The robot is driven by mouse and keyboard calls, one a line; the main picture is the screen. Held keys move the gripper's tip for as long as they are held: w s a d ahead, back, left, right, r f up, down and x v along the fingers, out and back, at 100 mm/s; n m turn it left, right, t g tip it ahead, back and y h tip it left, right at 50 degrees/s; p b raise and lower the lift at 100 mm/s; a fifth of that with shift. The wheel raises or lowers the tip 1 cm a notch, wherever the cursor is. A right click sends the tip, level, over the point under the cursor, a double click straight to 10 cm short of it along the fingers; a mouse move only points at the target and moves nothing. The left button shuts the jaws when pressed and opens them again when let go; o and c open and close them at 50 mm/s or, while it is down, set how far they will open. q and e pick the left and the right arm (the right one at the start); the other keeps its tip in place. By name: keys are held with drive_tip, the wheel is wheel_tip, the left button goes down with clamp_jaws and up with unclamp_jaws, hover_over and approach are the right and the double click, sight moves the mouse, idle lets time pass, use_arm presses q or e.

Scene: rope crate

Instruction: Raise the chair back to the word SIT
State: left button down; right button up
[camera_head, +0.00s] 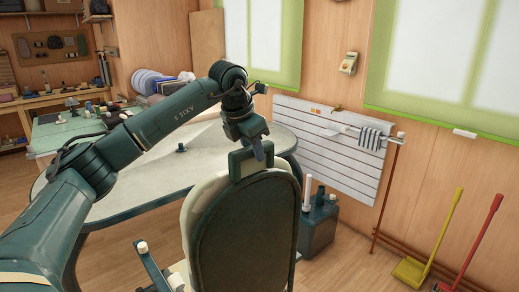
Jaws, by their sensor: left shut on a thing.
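The chair back (247,235) is a dark green padded panel with a cream shell edge, seen from behind in the lower middle of the head view. A dark upright piece (240,165) stands at its top edge. My left gripper (259,148) comes down from above and is shut on this top part of the chair back. The exact contact of the fingers is small and partly hidden. I cannot make out the word SIT anywhere. My right gripper is not in view.
A grey-topped table (140,190) with a rounded edge stands just behind the chair. An armrest (152,262) juts out at the chair's left. A dark green box (318,228) stands right of the chair. A yellow dustpan (410,271) and red-handled tool (483,238) lean at the right wall.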

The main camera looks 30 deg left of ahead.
use_arm(q)
drive_tip(key=shift+a, duration=0.15)
drive_tip(key=c, duration=1.1)
unclamp_jaws()
drive_tip(key=shift+f, duration=0.1)
drive_tip(key=b+v, duration=0.1)
drive_tip(key=v, duration=1.2)
